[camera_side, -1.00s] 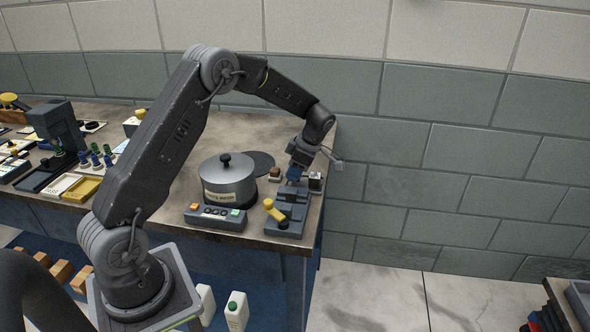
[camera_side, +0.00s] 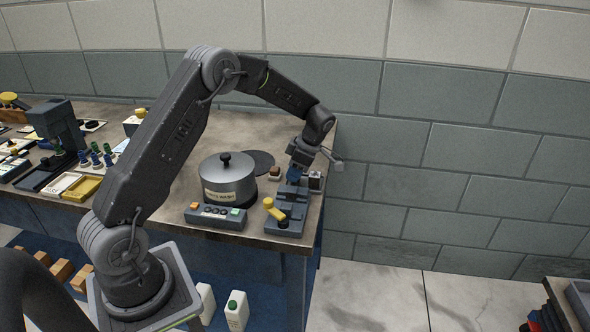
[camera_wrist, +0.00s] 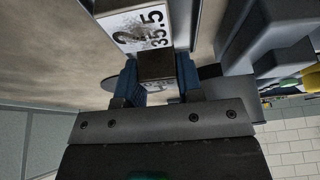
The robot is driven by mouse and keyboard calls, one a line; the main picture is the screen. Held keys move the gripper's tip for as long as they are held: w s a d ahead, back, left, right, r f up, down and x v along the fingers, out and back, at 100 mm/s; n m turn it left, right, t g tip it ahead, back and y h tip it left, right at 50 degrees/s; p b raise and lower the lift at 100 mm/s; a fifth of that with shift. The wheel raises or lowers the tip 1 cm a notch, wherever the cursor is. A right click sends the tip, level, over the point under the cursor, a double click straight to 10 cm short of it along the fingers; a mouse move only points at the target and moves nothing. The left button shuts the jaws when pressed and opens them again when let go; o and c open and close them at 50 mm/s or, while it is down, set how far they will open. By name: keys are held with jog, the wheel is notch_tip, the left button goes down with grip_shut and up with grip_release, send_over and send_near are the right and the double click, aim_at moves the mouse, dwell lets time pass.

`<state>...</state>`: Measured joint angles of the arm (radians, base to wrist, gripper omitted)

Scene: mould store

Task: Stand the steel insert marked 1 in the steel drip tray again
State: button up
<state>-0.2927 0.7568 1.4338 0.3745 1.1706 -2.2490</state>
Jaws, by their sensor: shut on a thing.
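My gripper (camera_side: 294,175) is low over the right end of the bench, just above a dark grey vise-like fixture (camera_side: 289,205). In the wrist view its blue fingers (camera_wrist: 157,84) are shut on a small brownish-grey block (camera_wrist: 155,66). A white label reading "2" and "35.5" (camera_wrist: 138,27) shows just beyond the fingers; I cannot tell whether it belongs to the held block. A second small label below the block is partly hidden. No mark 1 is readable. A small dark block with a pale top (camera_side: 315,181) stands right of the fingers. I cannot pick out the drip tray for certain.
A lidded grey pot (camera_side: 227,181) and a button box (camera_side: 215,217) stand left of the fixture, whose yellow-knobbed lever (camera_side: 273,210) is near. A small brown-topped piece (camera_side: 274,173) lies behind. The bench's right edge is close. Another table with a grey tray (camera_side: 579,298) is lower right.

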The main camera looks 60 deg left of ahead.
jog(key=shift+f, duration=0.45)
jog(key=o, duration=1)
jog(key=shift+c, duration=0.2)
jog(key=shift+r, duration=0.1)
jog(key=shift+r, duration=2.15)
jog(key=o, duration=0.6)
jog(key=shift+c, duration=0.2)
jog(key=shift+r, duration=0.1)
